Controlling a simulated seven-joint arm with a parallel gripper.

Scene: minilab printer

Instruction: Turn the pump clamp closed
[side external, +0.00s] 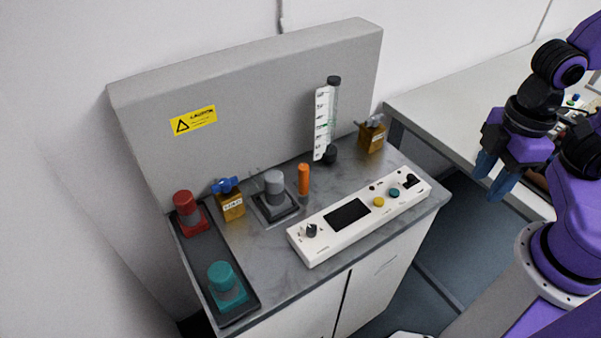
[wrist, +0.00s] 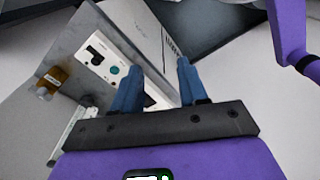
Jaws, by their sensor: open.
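No part is labelled as the pump clamp, so I cannot tell for sure which it is. In the side external view a grey cylinder (side external: 274,186) stands on a square base mid-bench, with an upright orange handle (side external: 304,179) just right of it. An orange block with a blue knob (side external: 226,185) is to the left. Another orange block (side external: 371,137) with a grey knob is at the back right and also shows in the wrist view (wrist: 55,78). My gripper (side external: 491,178) is open and empty, right of the bench and apart from everything; its blue fingers show in the wrist view (wrist: 160,68).
A white control panel (side external: 345,217) lies along the bench front. A graduated column (side external: 327,120) stands behind it. A dark tray (side external: 205,268) at left holds a red (side external: 188,207) and a teal (side external: 226,283) capped piece. A grey back wall (side external: 260,100) bounds the bench.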

